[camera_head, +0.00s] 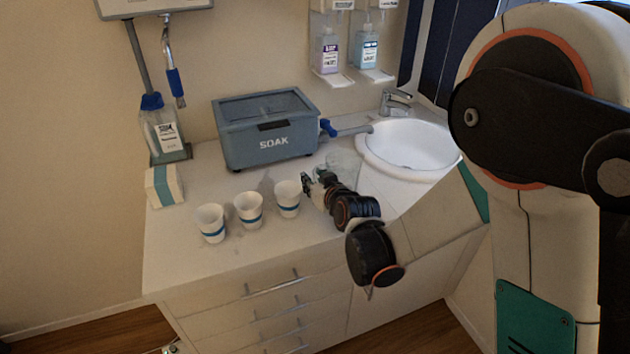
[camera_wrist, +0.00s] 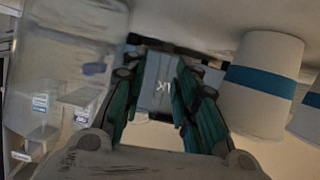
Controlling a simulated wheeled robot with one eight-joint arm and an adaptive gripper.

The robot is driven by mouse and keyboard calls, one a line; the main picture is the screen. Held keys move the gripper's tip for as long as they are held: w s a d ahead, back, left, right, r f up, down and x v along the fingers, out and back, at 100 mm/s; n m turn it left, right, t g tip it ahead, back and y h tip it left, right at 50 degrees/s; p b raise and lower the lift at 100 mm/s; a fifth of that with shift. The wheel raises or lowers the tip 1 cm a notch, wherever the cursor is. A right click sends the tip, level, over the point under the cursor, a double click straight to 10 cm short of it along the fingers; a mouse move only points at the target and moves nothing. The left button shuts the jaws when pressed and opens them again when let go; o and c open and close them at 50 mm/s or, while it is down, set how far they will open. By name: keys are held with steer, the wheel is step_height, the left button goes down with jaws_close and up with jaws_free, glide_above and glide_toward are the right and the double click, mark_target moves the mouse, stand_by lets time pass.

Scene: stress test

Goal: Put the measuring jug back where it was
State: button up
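The clear measuring jug (camera_head: 345,160) stands on the counter between the grey SOAK box and the sink, just behind my gripper. Its lower part is hidden by my gripper in the head view. In the wrist view a large translucent shape, apparently the jug (camera_wrist: 75,45), fills the upper left, beside the fingers and not between them. My gripper (camera_head: 309,184) is low over the counter, close to the rightmost paper cup. In the wrist view its green fingers (camera_wrist: 160,85) are apart, with only the distant SOAK box showing in the gap.
Three white paper cups with blue bands (camera_head: 211,223) (camera_head: 248,210) (camera_head: 288,198) stand in a row left of my gripper. The SOAK box (camera_head: 268,140) with a blue tap is behind. A sink (camera_head: 410,150) is at right. A small box (camera_head: 163,187) and bottle (camera_head: 160,128) are at left.

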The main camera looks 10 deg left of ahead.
steer(key=shift+r, duration=0.15)
steer(key=p+v, duration=0.4)
steer(key=v, duration=0.8)
